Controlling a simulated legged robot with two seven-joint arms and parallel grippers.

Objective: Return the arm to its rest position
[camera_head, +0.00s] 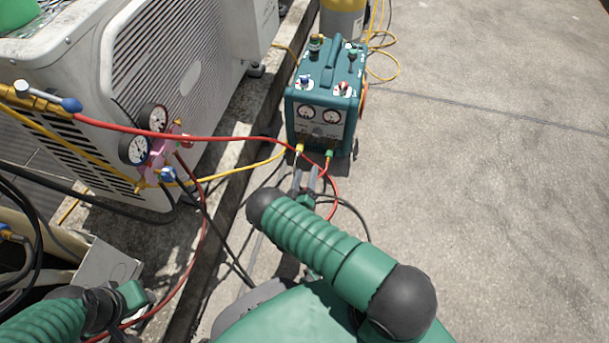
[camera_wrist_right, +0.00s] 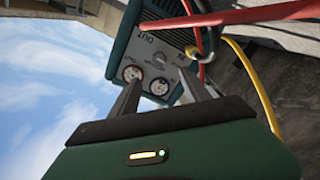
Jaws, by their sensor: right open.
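My right arm reaches up from the bottom of the head view with its green sleeve and dark joints. My right gripper (camera_head: 305,178) is open, its two grey fingers in front of the teal recovery machine (camera_head: 322,92). In the right wrist view, the open fingers (camera_wrist_right: 160,90) point toward the machine's gauge panel (camera_wrist_right: 147,62), with nothing seen held between them. My left arm shows at the lower left of the head view, with a dark and green end (camera_head: 118,300); its fingers cannot be made out.
A condenser unit (camera_head: 190,80) stands at the left on a concrete kerb. A gauge manifold (camera_head: 160,150) hangs in front of it. A red hose (camera_head: 230,136) and a yellow hose (camera_head: 235,172) cross near my right gripper. A yellow-topped cylinder (camera_head: 342,20) stands behind. Open concrete (camera_head: 490,190) lies right.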

